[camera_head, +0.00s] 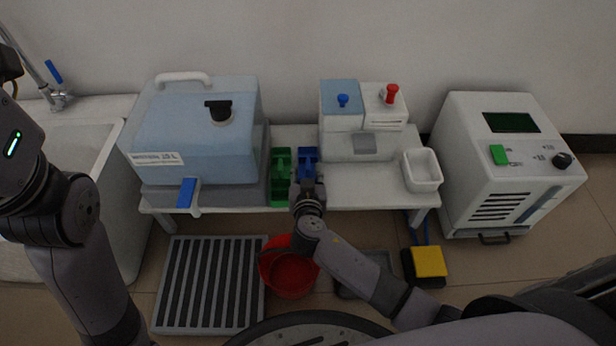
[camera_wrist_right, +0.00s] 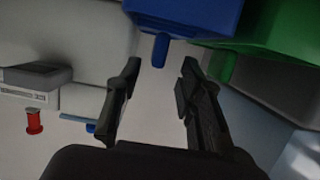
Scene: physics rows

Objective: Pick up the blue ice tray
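The blue ice tray (camera_head: 307,158) lies on the white table, right beside a green tray (camera_head: 281,178). My right gripper (camera_head: 306,192) is at the near end of the blue tray and hides part of it in the head view. In the right wrist view the right gripper (camera_wrist_right: 158,92) is open, its two fingers apart with nothing between them. The blue tray (camera_wrist_right: 185,18) is just beyond the fingertips, with a small tab pointing towards the gap. The green tray (camera_wrist_right: 265,30) is next to it. My left arm shows at the left; its gripper fingers are not in view.
A large blue-grey water tank (camera_head: 195,135) stands left of the trays. A dispenser with blue and red knobs (camera_head: 362,115) and a white cup (camera_head: 422,170) stand to the right. A red bucket (camera_head: 290,275) is on the floor below, beside a slatted grate (camera_head: 211,283).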

